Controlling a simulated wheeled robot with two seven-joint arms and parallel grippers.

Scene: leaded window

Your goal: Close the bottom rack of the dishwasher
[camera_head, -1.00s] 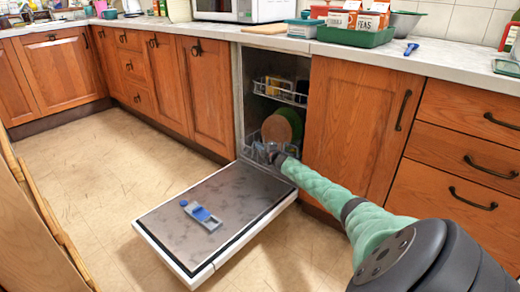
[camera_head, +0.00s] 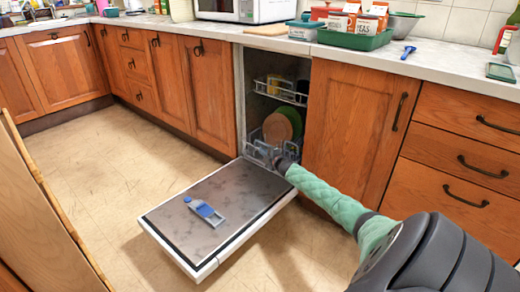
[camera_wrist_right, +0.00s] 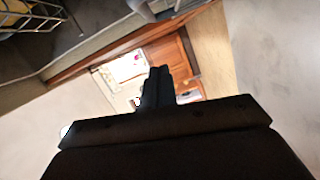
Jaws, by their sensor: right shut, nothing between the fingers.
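The dishwasher stands open between wooden cabinets, its door (camera_head: 180,232) folded down flat. The grey bottom rack (camera_head: 256,153) sits low at the opening, just behind the door's hinge edge, with round dishes (camera_head: 279,125) in it. My right gripper (camera_head: 275,156) is at the front of this rack, small and partly hidden by its own wrist, so I cannot tell whether it touches the rack. In the right wrist view its fingers (camera_wrist_right: 157,86) are together with nothing between them. Part of a wire rack (camera_wrist_right: 28,17) shows at that view's top left. My left gripper is not in view.
The upper rack (camera_head: 282,90) is inside the dishwasher with a few items. A blue and grey object (camera_head: 206,212) lies on the open door. Cabinets (camera_head: 350,125) flank the opening. The floor (camera_head: 100,150) left of the door is clear.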

